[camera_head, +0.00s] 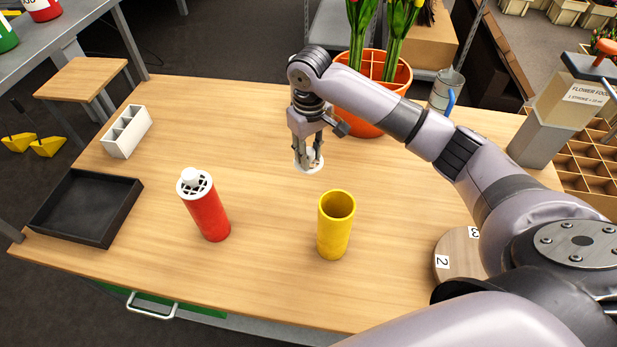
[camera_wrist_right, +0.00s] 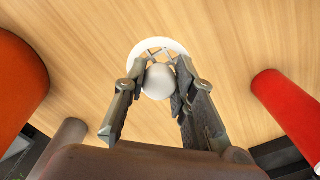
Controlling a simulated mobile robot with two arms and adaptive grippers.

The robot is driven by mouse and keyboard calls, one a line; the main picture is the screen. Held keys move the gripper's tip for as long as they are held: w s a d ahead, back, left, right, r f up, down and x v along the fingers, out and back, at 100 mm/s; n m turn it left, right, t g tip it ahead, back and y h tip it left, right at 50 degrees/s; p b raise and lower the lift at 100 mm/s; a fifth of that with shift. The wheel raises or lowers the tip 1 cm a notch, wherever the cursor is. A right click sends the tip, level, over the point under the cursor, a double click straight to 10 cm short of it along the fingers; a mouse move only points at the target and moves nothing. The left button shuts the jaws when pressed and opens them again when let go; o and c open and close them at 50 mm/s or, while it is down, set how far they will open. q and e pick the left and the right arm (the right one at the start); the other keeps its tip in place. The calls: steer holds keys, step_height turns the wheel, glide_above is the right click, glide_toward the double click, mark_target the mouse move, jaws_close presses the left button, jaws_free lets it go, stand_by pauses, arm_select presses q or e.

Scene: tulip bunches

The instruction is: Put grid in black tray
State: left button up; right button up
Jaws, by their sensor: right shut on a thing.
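My right gripper (camera_head: 309,150) is shut on the knob of a round white grid (camera_head: 309,166) and holds it above the middle of the wooden table. In the right wrist view the grid's knob (camera_wrist_right: 158,82) sits between the fingers, with its ring behind. The black tray (camera_head: 85,206) lies empty at the table's left edge, well to the left of my gripper. A second white grid (camera_head: 193,184) with a knob sits on top of the red vase (camera_head: 209,218). The yellow vase (camera_head: 335,228) stands open-topped, in front of my right gripper. My left gripper is not in view.
A white compartment box (camera_head: 126,131) stands behind the tray. An orange pot (camera_head: 395,78) with tulips stands behind my right forearm, beside a grey can (camera_head: 446,90). A round numbered wooden board (camera_head: 455,258) is at right. Table (camera_head: 215,120) between box and gripper is clear.

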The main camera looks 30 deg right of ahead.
step_height(320, 180, down, 10)
steer(key=shift+a+f, duration=0.1)
steer(key=shift+f, duration=0.1)
steer(key=shift+f, duration=0.15)
steer(key=o, duration=0.9)
steer(key=shift+o, duration=0.2)
